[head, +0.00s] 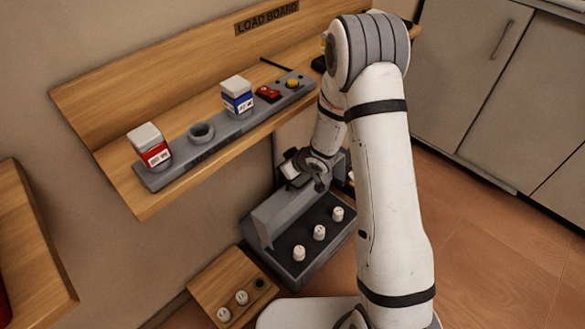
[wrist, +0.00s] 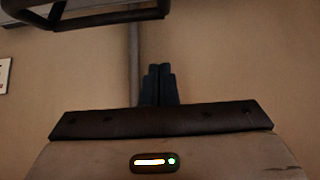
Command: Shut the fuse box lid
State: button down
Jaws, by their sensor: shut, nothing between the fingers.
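The grey fuse box (head: 297,272) stands low below the shelf in the head view, with a row of white fuses (head: 319,232) showing inside. Its lid (head: 283,214) is open and stands up along the wall side of the box. My gripper (head: 308,172) is above the lid's upper edge, near its right part; I cannot tell whether they touch. In the wrist view my gripper's dark fingers (wrist: 158,84) are together with nothing between them. My arm hides the right end of the box.
The wooden load board shelf (head: 165,203) overhangs the wall side, carrying red and blue blocks and a switch strip (head: 216,138). A small wooden stand (head: 200,281) with white fuses is beside the box. Grey cabinets (head: 470,85) stand right. A dark bar (wrist: 110,18) crosses the wrist view's top.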

jog(key=f, duration=0.1)
jog(key=f+b, duration=0.1)
jog(key=s+d+f, duration=0.1)
jog(key=shift+s+d+f+b, duration=0.1)
jog(key=shift+f+b, duration=0.05)
jog(key=shift+b, duration=0.25)
jog(key=shift+s+d, duration=0.15)
jog(key=shift+d, duration=0.1)
